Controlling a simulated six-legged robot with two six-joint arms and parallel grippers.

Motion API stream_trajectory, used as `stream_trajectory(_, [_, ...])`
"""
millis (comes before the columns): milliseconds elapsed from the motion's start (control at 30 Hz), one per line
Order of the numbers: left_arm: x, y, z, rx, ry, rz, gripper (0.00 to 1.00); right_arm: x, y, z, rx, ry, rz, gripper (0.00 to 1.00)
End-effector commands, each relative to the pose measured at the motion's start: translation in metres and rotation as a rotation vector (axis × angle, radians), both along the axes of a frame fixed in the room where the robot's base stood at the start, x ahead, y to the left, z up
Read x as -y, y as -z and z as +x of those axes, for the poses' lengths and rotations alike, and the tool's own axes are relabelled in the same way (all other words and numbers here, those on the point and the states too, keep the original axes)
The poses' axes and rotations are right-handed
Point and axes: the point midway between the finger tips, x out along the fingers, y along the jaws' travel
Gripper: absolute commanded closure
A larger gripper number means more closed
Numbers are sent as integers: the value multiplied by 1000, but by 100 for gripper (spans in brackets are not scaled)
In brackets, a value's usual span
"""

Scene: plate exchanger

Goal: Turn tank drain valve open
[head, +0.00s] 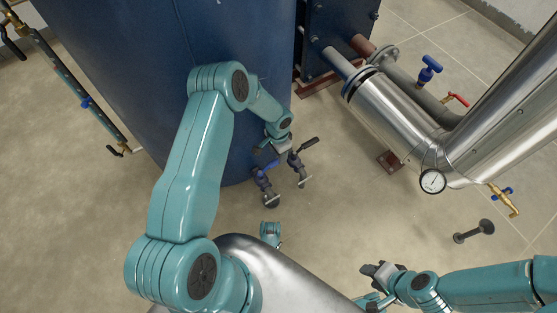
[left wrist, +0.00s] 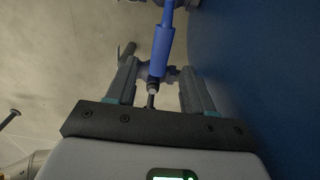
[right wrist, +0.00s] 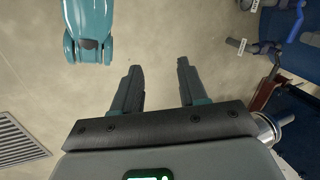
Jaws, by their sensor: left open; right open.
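A valve with a blue lever handle (head: 266,167) sits low at the foot of the blue tank (head: 190,80). A second valve with a black handle (head: 304,145) stands just right of it. My left gripper (head: 279,149) is at these valves. In the left wrist view the blue lever (left wrist: 163,50) reaches between the open fingers, with gaps on both sides. My right gripper (head: 374,272) is open and empty, low at the right, away from the valves.
A silver insulated pipe (head: 390,115) with a round gauge (head: 432,181) runs at the right. Blue (head: 429,68) and red (head: 457,99) valve handles show near it. Open floor lies between the tank and my right arm.

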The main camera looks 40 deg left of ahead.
Motion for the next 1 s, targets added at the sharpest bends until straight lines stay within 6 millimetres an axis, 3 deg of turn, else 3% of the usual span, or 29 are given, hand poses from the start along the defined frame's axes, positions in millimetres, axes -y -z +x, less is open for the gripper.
stream_trajectory(33, [0, 15, 0, 0, 0, 0, 48, 1, 8, 1, 3, 3, -1, 57])
stream_trajectory(200, [0, 35, 1, 0, 0, 0, 48, 2, 15, 7, 22, 7, -5, 57])
stream_trajectory(600, [0, 41, 2, 1, -1, 1, 48, 3, 17, 10, 33, 8, -6, 57])
stream_trajectory(767, [0, 41, 2, 1, -1, 1, 100, 3, 17, 10, 33, 8, -6, 57])
stream_trajectory(1000, [0, 41, 2, 1, 1, 1, 100, 3, 17, 10, 32, 7, -6, 57])
